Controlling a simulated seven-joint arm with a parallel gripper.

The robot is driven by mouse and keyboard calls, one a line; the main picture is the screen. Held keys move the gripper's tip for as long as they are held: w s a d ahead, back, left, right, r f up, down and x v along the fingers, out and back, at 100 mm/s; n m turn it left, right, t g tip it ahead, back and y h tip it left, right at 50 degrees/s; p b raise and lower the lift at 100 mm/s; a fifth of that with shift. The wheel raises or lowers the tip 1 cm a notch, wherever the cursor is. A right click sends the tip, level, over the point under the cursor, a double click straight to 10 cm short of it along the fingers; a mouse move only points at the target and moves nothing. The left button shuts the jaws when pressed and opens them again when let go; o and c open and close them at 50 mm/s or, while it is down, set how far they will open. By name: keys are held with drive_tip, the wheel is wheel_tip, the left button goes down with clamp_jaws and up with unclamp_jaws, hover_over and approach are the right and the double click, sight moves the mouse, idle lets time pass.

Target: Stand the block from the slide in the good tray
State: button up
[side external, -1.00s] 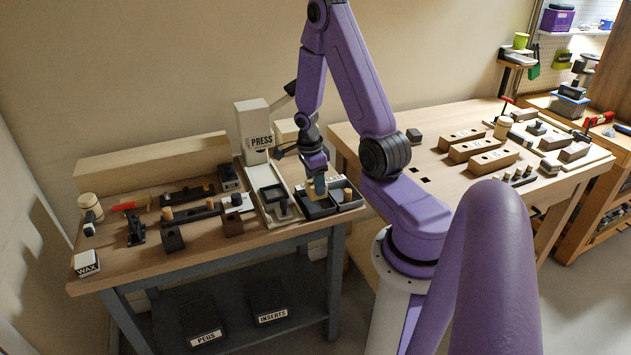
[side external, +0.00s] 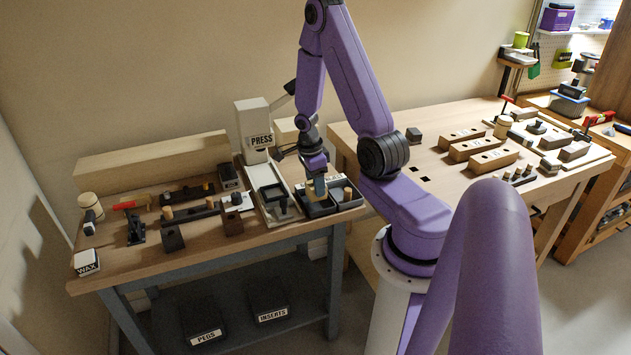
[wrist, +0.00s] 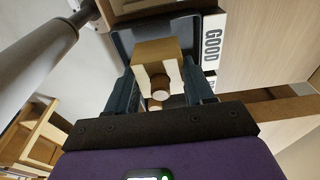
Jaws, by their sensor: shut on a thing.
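A tan wooden block (wrist: 160,50) with a pale notched face and a round brown peg end is between my fingers in the wrist view. My gripper (wrist: 160,82) is shut on it. Below it is the dark good tray (wrist: 123,42), with a white label reading GOOD beside it. In the side view my gripper (side external: 318,180) points down over the left of two dark trays (side external: 318,212) at the bench's right end. The block is small there, and I cannot tell whether it touches the tray floor.
A second dark tray (side external: 354,202) holding a round wooden piece adjoins on the right. The pale slide (side external: 262,205) under the press (side external: 254,132) lies just left, with a dark fixture on it. Several dark blocks and tools crowd the bench's left part.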

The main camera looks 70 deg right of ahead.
drive_tip(key=shift+f, duration=1.5)
idle(1.8)
drive_tip(key=o, duration=1.4)
drive_tip(key=shift+w+a+r, duration=0.15)
drive_tip(key=shift+r, duration=1.6)
drive_tip(key=shift+w+a+r, duration=0.1)
drive_tip(key=shift+w+r, duration=0.05)
drive_tip(key=shift+r, duration=1.55)
